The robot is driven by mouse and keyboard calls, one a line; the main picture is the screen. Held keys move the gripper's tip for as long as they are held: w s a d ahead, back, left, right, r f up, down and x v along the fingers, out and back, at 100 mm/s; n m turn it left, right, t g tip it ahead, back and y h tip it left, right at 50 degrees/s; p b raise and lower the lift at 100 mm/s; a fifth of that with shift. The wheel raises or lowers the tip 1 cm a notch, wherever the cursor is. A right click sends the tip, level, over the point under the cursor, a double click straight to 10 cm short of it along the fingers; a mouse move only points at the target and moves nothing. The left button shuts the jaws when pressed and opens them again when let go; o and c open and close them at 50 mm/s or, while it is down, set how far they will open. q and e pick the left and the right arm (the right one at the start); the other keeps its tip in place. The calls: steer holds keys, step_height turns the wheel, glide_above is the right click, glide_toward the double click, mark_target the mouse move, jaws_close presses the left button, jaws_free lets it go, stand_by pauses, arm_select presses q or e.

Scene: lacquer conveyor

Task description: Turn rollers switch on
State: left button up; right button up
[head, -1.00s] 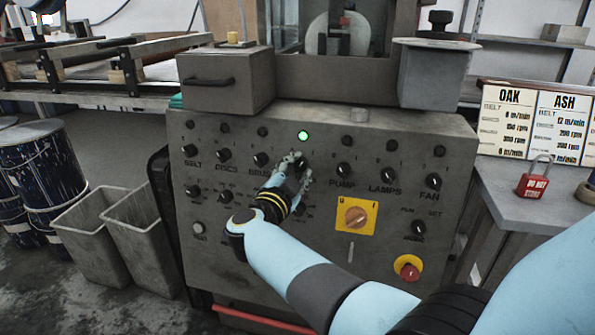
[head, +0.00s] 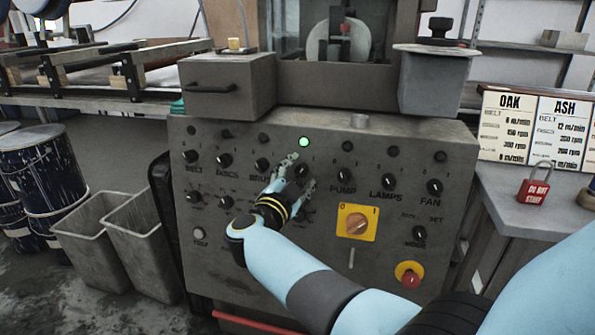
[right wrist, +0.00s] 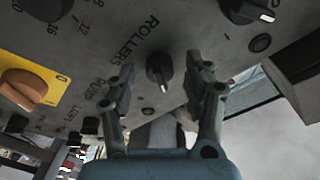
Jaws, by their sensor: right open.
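The rollers switch is a black rotary knob, in the right wrist view (right wrist: 160,68) beside the word ROLLERS. Its white pointer mark faces the lower part of that view. My right gripper (right wrist: 160,75) is open, with one finger on each side of the knob; I cannot tell whether either touches it. In the head view the same gripper (head: 297,177) reaches the grey control panel (head: 270,275) and partly covers this knob. A green lamp (head: 304,142) is lit just above it. My left gripper is not in view.
Neighbouring knobs include BRUSH (head: 262,165) to the left and PUMP (head: 344,174) to the right. A yellow plate with an orange rotary switch (head: 357,223) and a red push button (head: 410,276) sit lower right. Grey bins (head: 90,230) stand left of the panel.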

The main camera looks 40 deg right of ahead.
step_height(320, 180, up, 10)
steer(key=shift+f, duration=0.1)
stand_by(0.4)
